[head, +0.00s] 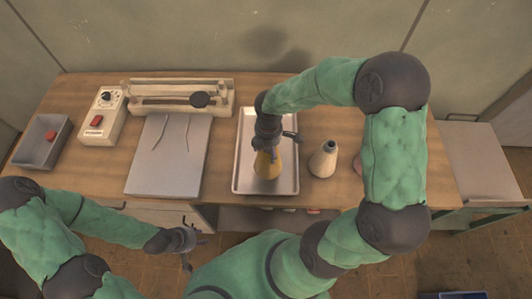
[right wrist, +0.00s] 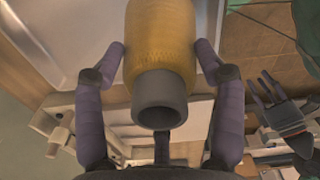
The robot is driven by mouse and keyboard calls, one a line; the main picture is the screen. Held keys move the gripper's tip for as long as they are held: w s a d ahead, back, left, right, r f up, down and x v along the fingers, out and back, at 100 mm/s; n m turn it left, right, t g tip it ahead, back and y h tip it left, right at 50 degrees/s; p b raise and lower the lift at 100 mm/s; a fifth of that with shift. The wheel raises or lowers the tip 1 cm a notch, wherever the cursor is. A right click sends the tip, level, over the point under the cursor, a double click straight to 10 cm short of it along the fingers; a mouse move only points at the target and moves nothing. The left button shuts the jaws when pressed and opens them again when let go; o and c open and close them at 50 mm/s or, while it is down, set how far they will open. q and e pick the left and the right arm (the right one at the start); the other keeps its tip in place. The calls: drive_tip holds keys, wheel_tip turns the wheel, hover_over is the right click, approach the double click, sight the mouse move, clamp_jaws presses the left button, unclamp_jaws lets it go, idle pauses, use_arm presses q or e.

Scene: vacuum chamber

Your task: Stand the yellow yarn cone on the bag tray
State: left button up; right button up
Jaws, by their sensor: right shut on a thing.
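The yellow yarn cone (head: 267,166) is upright, or nearly so, over the middle of the bag tray (head: 289,180), a shallow metal tray on the bench. I cannot tell whether its base touches the tray. My right gripper (head: 268,146) comes from above and is shut on the cone near its top. In the right wrist view the yellow cone (right wrist: 160,45), with its grey tip, sits between the two fingers (right wrist: 160,60). My left gripper (head: 187,246) is empty, its fingers apart, in front of the bench edge.
A cream cone (head: 322,162) with a dark tip stands just right of the tray. A grey sheet (head: 165,170), a sealer-like device (head: 180,97), a control box (head: 101,115) and a grey bin (head: 43,142) are to the left. My right arm hides part of the bench's right side.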

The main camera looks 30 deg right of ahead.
sight(263, 167)
drive_tip(key=shift+w+a+f+b, duration=0.15)
drive_tip(key=shift+w+f, duration=0.1)
drive_tip(key=shift+f, duration=0.8)
drive_tip(key=shift+w+d+f+b, duration=0.15)
drive_tip(key=shift+w+f, duration=0.1)
drive_tip(key=shift+f, duration=0.75)
drive_tip(key=shift+a, duration=0.15)
drive_tip(key=shift+f, duration=0.15)
drive_tip(key=o, duration=1.7)
